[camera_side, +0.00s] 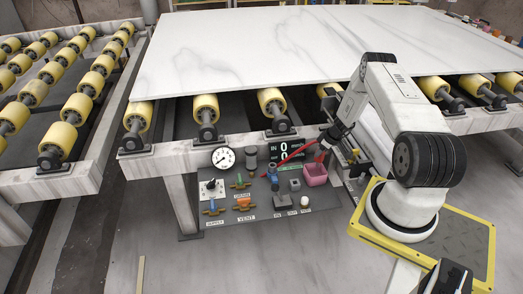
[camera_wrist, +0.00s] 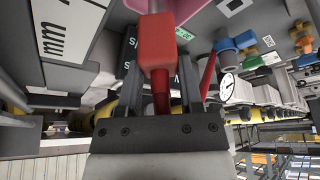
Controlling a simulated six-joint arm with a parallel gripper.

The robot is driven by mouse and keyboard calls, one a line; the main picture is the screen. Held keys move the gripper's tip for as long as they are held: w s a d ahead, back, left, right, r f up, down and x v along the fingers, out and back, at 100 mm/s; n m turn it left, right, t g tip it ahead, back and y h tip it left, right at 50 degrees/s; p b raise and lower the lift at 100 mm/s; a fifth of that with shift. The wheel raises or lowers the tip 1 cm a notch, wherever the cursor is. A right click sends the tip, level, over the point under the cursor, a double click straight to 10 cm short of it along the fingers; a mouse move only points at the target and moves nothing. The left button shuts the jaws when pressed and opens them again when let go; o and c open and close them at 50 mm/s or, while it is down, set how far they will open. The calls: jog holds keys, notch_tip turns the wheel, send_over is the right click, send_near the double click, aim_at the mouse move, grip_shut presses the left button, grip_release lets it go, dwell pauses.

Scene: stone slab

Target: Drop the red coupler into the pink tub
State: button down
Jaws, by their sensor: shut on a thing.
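The red coupler (camera_wrist: 156,55) is held between the two dark fingers of my gripper (camera_wrist: 160,70) in the wrist view. In the side view my gripper (camera_side: 327,146) is shut, high over the panel, and the coupler there is small and partly hidden. The pink tub (camera_side: 315,175) stands on the grey panel just below my gripper, with its open top facing up. Part of the tub shows at the top of the wrist view (camera_wrist: 150,6), beyond the coupler, which hides some of it.
A slanting red rod (camera_side: 292,156) passes left of my gripper, before a digital display (camera_side: 283,150). A round gauge (camera_side: 223,158), a blue fitting (camera_side: 273,174) and orange and blue valves (camera_side: 243,203) stand left of the tub. A white slab (camera_side: 270,45) on rollers lies behind.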

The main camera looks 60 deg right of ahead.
jog(key=shift+c, duration=0.8)
grip_release()
jog(key=shift+r, duration=0.15)
jog(key=v, duration=0.7)
jog(key=shift+s+r, duration=0.2)
jog(key=shift+r, duration=0.05)
